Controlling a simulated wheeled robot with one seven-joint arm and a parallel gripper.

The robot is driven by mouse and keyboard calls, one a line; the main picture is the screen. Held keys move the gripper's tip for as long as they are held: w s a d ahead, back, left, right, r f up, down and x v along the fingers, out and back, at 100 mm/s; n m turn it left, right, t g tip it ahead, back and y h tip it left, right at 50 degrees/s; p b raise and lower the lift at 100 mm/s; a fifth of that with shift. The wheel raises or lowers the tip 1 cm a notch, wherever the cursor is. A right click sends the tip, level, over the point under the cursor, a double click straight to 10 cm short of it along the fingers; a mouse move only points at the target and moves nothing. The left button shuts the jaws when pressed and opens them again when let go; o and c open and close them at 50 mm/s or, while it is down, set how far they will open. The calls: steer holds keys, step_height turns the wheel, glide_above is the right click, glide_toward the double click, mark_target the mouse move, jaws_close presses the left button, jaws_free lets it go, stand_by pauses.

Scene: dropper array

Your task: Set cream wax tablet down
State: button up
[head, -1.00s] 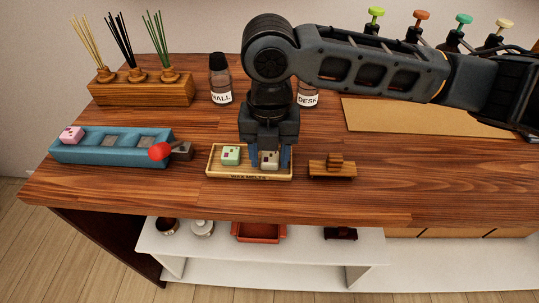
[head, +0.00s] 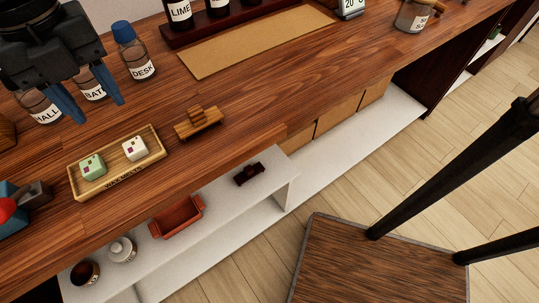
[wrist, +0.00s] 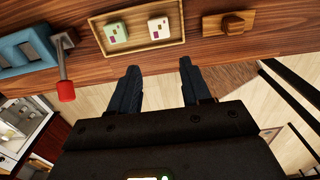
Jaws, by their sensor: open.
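The cream wax tablet (head: 136,148) sits in the right part of the wooden wax melts tray (head: 117,185), beside a green tablet (head: 92,167). In the wrist view the cream tablet (wrist: 158,28) and green tablet (wrist: 116,33) lie apart inside the tray (wrist: 140,47). My gripper (head: 98,108) is open and empty, raised above the table and clear of the tray. Its two blue-black fingers (wrist: 160,82) are spread wide in the wrist view with nothing between them.
A small wooden stand (head: 199,125) is right of the tray. Labelled bottles, including the blue-capped DESK bottle (head: 134,52), stand behind. A teal block (head: 12,222) with a red-knobbed lever is at the left. A white shelf (head: 222,190) holds an orange-brown tray (head: 178,217) below.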

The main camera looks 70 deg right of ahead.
steer(key=w+a+r+m+t+y, duration=0.15)
steer(key=a+m+t+y, duration=0.45)
steer(key=a, duration=0.6)
steer(key=w+a+r+m+t+y, duration=0.1)
steer(key=a+r+m+t+y, duration=0.2)
steer(key=a+m+y, duration=0.6)
steer(key=s+d+f+m+t+h, duration=0.7)
steer(key=s+d+f+m+h, duration=0.4)
steer(key=s+f+m, duration=0.35)
steer(key=s+d+h, duration=0.1)
steer(key=s+d, duration=0.2)
steer(key=s, duration=0.3)
steer(key=s+d+h, duration=0.1)
steer(key=s+d, duration=0.3)
steer(key=s, duration=0.3)
steer(key=s+d+f+g+h, duration=0.1)
steer(key=s+d+h, duration=0.1)
steer(key=s+d, duration=0.2)
steer(key=s, duration=0.3)
steer(key=shift+n, duration=0.35)
